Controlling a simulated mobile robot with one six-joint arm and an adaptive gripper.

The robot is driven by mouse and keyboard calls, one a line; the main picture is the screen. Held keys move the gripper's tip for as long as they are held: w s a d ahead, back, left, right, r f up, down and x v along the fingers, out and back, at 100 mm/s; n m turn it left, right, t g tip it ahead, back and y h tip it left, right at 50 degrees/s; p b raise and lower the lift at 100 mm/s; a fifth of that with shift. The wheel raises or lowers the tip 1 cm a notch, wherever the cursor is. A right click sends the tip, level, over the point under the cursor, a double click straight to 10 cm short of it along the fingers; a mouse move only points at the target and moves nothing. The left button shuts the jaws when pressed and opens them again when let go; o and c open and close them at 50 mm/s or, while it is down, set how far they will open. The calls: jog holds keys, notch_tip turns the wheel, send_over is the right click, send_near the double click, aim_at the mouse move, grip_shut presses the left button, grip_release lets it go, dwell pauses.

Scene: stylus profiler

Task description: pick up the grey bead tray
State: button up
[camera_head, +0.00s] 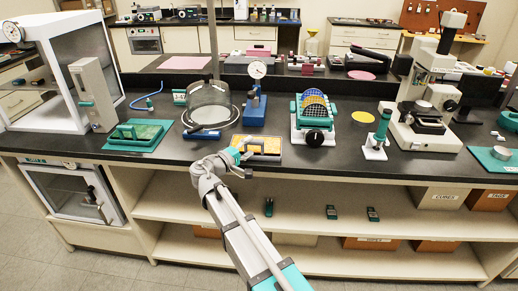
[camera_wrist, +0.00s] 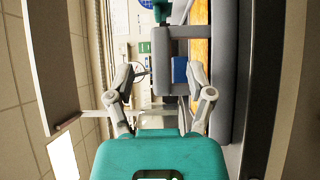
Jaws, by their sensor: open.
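In the wrist view, a grey body (camera_wrist: 224,75) with an orange strip, probably this tray, stands upright in the turned picture. A grey bracket-like part reaches from it towards the fingers. My gripper (camera_head: 238,157) is at the bench's front edge, partly in front of the tray's left side. In the wrist view my gripper (camera_wrist: 161,82) is open; contact cannot be told.
Behind the tray stand a blue dial-gauge stand (camera_head: 255,108) and, left, a glass dome (camera_head: 209,98). A teal rack with discs (camera_head: 313,115) is to the right. A green tray (camera_head: 138,143) lies left. Open shelves (camera_head: 330,228) are below the bench.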

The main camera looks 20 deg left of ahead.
aim_at(256, 144)
jog(key=shift+x, duration=2.6)
jog(key=shift+d, duration=0.15)
grip_shut()
